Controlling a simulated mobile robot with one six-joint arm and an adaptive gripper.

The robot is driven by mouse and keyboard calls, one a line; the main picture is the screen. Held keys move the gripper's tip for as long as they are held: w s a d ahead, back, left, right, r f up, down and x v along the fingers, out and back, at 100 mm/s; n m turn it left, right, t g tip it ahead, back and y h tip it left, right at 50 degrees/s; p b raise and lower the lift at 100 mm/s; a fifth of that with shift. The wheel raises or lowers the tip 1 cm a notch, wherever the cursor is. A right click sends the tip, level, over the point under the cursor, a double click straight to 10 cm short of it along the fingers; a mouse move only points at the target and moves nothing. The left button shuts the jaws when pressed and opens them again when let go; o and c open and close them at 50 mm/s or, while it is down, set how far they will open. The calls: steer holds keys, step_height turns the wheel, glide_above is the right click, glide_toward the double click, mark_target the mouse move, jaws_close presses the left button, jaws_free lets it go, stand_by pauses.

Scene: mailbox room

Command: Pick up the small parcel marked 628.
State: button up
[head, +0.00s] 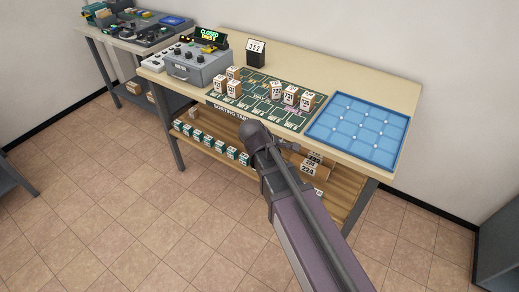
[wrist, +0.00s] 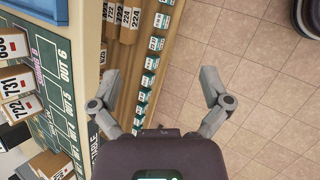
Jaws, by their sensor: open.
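Several small white-labelled parcels stand on the dark green sorting mat (head: 262,112) on the table. Parcels marked 722 (head: 277,90) and 731 (head: 290,95) stand right of centre, beside a third parcel (head: 307,100) whose number is unclear. Another group (head: 226,84) stands on the mat's left; its numbers are too small to read. I cannot make out 628 on any parcel. In the wrist view, my gripper (wrist: 159,75) is open and empty beyond the table's front edge, with the 722 parcel (wrist: 20,107) and 731 parcel (wrist: 14,83) at far left.
A lower shelf (wrist: 122,100) holds more boxes, one marked 224 (head: 308,170), and a row of teal-labelled items (head: 205,142). A blue gridded tray (head: 357,128) is at the table's right. A grey console (head: 197,67) and a 353 sign (head: 256,48) stand behind. Tiled floor is clear in front.

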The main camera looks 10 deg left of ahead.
steer(key=s+d+f+m+g+y, duration=0.1)
steer(key=s+d+m+g+y, duration=0.1)
steer(key=d+m, duration=0.6)
steer(key=s+d+f+m+g+y, duration=0.2)
steer(key=d+m, duration=0.6)
steer(key=d, duration=0.5)
steer(key=shift+s+d+f+y, duration=0.15)
steer(key=shift+s+d+y, duration=0.25)
steer(key=shift+s+y, duration=0.65)
steer(key=shift+s+h, duration=0.15)
steer(key=shift+h, duration=0.1)
steer(key=c, duration=0.6)
steer(key=shift+a, duration=0.1)
